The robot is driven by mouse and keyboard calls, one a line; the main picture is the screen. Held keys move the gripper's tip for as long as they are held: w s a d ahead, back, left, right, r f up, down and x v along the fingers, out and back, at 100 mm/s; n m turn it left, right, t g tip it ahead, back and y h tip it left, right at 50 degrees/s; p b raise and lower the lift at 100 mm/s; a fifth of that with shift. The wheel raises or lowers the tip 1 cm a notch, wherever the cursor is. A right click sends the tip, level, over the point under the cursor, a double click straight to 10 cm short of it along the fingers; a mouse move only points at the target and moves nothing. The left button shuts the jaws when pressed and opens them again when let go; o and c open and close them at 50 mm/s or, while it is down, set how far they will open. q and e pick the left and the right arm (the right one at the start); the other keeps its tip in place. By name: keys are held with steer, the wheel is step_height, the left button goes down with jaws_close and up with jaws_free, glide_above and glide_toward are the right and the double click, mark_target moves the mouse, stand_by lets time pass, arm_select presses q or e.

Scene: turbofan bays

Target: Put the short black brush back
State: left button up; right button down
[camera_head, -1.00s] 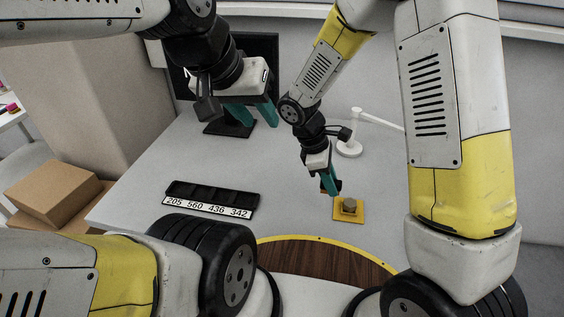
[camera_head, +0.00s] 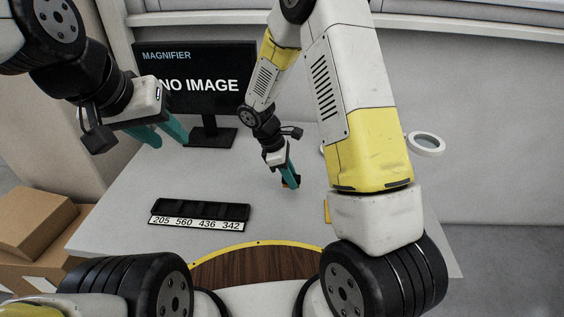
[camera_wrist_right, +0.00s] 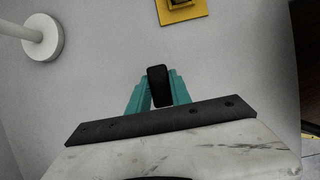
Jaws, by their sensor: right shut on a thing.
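My right gripper (camera_head: 288,180) is shut on a small black thing, which looks like the short black brush (camera_wrist_right: 158,86). In the right wrist view its black end stands between the teal fingers. My left gripper (camera_head: 158,133) is open and empty, in the air in front of the monitor. A black slotted tray (camera_head: 200,208) with a white number label, "205 560 436 342", lies on the table, left of my right gripper.
A yellow plate (camera_wrist_right: 184,14) lies beyond my right fingertips, mostly hidden by my right arm in the head view. A white round stand (camera_wrist_right: 42,38) is at left in the wrist view. The monitor (camera_head: 205,85) reads "NO IMAGE". Cardboard boxes (camera_head: 35,225) are at left. Table around the tray is clear.

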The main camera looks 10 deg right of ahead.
steer(key=w, duration=0.3)
steer(key=shift+w+f, duration=0.15)
steer(key=shift+w, duration=0.15)
steer(key=shift+w+f, duration=0.1)
steer(key=shift+f, duration=1.7)
steer(key=c, duration=1.2)
jaws_free()
steer(key=shift+f, duration=0.1)
steer(key=shift+o, duration=0.2)
